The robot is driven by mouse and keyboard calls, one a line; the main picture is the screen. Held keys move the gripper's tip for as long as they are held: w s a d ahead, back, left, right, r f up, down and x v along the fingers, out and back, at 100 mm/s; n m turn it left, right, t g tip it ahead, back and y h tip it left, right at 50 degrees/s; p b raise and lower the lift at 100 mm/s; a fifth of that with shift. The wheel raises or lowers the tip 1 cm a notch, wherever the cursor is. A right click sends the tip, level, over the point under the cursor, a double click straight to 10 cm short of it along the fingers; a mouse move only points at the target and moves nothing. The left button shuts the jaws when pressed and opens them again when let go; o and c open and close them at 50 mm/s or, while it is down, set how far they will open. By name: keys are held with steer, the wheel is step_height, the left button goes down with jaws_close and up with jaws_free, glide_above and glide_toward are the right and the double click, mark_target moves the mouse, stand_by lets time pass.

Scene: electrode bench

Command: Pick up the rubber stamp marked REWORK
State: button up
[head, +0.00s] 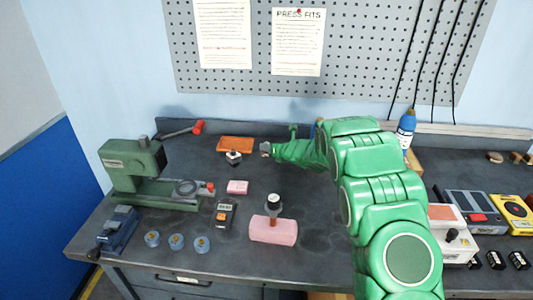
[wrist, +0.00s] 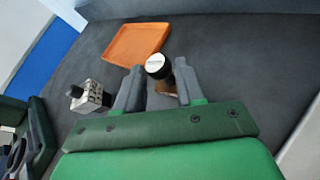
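My gripper (head: 266,148) is at the back of the bench, just right of the orange tray. In the wrist view my gripper (wrist: 159,68) is open, with a black-topped stamp (wrist: 157,64) between its fingertips. This stamp has a pale label on its round top and a brown part below; gaps show on both sides. Another black-topped stamp (head: 273,201) with a brown handle stands on a pink block at the front. I cannot read any label, so I cannot tell which is marked REWORK.
A green machine (head: 132,165) stands left. A blue bottle (head: 406,124) and boxed instruments (head: 470,209) are right.

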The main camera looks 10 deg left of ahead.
jaws_close()
